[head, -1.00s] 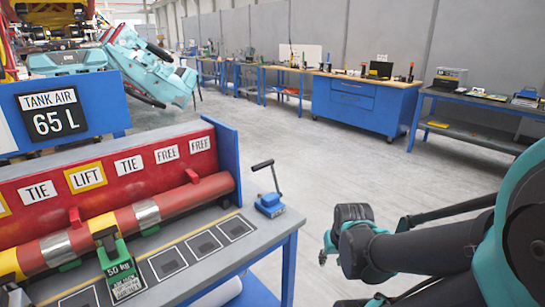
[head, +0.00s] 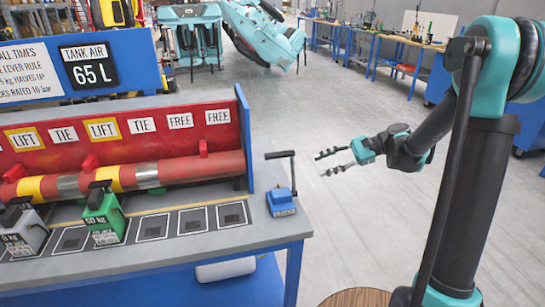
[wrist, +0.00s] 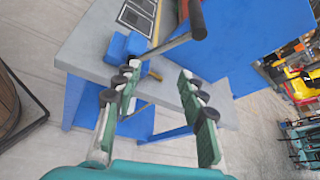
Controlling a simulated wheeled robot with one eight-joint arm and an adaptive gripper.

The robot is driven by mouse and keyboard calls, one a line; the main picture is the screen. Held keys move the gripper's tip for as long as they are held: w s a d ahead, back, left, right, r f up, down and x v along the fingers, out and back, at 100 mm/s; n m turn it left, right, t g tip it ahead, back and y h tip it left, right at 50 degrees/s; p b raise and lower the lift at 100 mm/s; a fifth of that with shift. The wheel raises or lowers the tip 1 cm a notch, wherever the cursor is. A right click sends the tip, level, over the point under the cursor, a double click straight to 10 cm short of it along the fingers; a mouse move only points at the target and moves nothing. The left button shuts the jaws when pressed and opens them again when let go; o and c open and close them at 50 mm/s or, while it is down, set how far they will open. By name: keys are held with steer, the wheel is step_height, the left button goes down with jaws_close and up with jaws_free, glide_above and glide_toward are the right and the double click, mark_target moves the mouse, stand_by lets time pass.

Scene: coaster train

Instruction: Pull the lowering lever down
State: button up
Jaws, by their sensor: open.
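The lowering lever has a blue base (head: 281,204) at the right end of the grey bench top. A thin grey arm rises from the base to a black crosswise handle (head: 280,154). In the wrist view the handle (wrist: 196,20) is beyond and above the fingers, and the blue base (wrist: 122,46) is behind the left fingertip. My gripper (head: 322,164) is open and empty, beyond the bench's right edge, pointing left toward the lever. A gap appears between its fingertips and the handle in the head view. The fingers (wrist: 158,72) also show apart in the wrist view.
The bench (head: 235,238) carries a red panel (head: 215,135) with a red and yellow tube, and a green 50 kg weight (head: 103,222). A blue end plate (head: 246,135) stands just left of the lever.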

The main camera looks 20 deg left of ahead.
steer(key=w+a+r+g+y, duration=0.2)
steer(key=w+g, duration=0.1)
steer(key=g, duration=0.2)
glide_toward(272, 156)
steer(key=x, duration=0.6)
steer(key=w+x, duration=0.1)
steer(key=x, duration=0.2)
steer(key=shift+s+a+f, duration=0.2)
steer(key=shift+a+f, duration=0.2)
steer(key=shift+a, duration=0.15)
jaws_close()
